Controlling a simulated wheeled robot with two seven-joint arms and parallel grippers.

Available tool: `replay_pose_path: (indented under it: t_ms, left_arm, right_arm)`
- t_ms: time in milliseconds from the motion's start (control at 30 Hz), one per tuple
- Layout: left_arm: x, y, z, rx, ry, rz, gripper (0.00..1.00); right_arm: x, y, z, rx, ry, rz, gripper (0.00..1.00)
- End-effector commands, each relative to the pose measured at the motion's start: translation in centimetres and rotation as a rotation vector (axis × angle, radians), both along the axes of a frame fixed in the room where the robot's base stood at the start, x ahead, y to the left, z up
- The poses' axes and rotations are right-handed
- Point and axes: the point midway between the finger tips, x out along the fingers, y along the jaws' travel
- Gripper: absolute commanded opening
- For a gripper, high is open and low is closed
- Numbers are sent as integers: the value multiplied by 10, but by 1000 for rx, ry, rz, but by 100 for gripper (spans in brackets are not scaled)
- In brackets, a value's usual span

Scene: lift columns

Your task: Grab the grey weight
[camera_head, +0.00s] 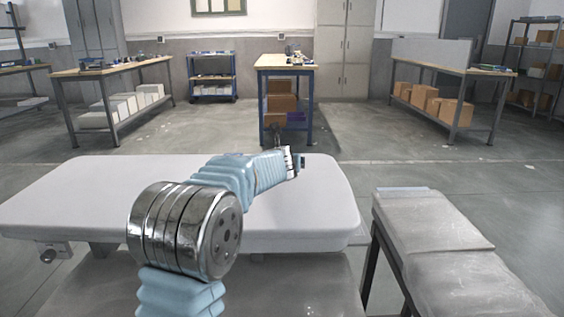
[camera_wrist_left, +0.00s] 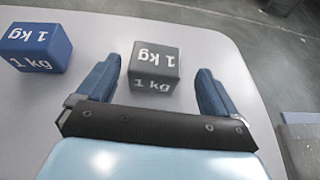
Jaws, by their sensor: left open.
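The grey weight (camera_wrist_left: 154,70) is a small cube marked "1 kg" on a white table (camera_wrist_left: 226,45). My left gripper (camera_wrist_left: 158,72) is open, with one blue finger on each side of the weight's near part in the left wrist view. Gaps show between the weight and both fingers; I cannot tell the height difference. A blue weight (camera_wrist_left: 37,47), also marked "1 kg", stands to the left, outside the fingers. In the head view, my left gripper (camera_head: 291,161) is small over the white table (camera_head: 318,215), and neither weight can be made out. My right gripper is not in view.
A grey padded bench (camera_head: 440,235) stands right of the white table. Workbenches (camera_head: 120,68) and a blue-legged table (camera_head: 286,62) stand farther back. The tabletop right of the grey weight is clear up to its edge.

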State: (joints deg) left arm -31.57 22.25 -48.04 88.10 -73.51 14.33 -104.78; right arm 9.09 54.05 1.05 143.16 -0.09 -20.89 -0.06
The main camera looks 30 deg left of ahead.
Motion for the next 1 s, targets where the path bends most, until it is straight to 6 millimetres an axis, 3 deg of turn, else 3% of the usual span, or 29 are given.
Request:
replay_pose_path:
  t_ms: [433, 700, 1000]
  left_arm:
    - [42, 29, -19, 0, 0, 1, 94]
    - [46, 30, -23, -1, -1, -1, 94]
    - [46, 30, -23, -1, -1, -1, 49]
  right_arm:
    - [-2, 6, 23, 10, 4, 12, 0]
    - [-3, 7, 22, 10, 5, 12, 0]
    - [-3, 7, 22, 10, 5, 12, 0]
